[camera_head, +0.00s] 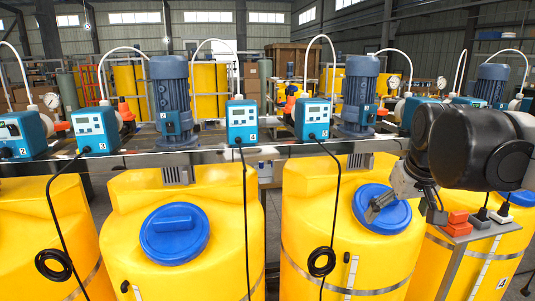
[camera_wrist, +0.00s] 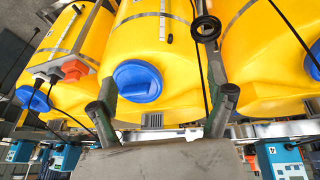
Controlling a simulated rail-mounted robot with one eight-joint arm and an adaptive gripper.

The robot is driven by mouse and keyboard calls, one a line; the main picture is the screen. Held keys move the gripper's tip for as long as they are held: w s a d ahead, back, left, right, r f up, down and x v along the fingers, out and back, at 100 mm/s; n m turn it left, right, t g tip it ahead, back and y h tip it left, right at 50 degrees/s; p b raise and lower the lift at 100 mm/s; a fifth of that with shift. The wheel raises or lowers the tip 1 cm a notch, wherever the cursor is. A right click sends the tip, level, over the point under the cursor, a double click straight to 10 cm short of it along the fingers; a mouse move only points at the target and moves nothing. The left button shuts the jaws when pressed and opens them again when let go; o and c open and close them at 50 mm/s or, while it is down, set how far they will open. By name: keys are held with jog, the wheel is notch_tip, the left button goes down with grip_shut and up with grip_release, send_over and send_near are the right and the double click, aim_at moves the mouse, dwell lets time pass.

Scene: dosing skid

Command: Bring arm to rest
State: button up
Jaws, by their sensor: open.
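My gripper (camera_head: 405,212) is in the right part of the head view, in front of the blue lid (camera_head: 388,209) of a yellow tank (camera_head: 350,262). Its two fingers are spread and nothing is between them. In the wrist view my gripper (camera_wrist: 168,89) shows both fingers wide apart, with yellow tanks beyond and a blue lid (camera_wrist: 138,82) near the left finger. Whether a finger touches the lid I cannot tell. My dark arm links hide part of the pumps and the tank at the right.
A socket strip (camera_head: 457,223) with orange and grey plugs is close to the right of my gripper. Black cables (camera_head: 335,190) hang before the tanks. Blue dosing pumps (camera_head: 312,118) and motors (camera_head: 359,92) line the steel rail. A second blue lid (camera_head: 174,232) is at left.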

jog(key=s+a+f+t, duration=0.1)
jog(key=s+a+f, duration=0.3)
jog(key=s+f, duration=0.2)
jog(key=s+a+f+t+b, duration=0.1)
jog(key=s+a+f, duration=0.3)
jog(key=s, duration=0.5)
jog(key=shift+s+f+m+y, duration=0.2)
jog(key=shift+f+m+y, duration=0.15)
jog(key=shift+f, duration=0.6)
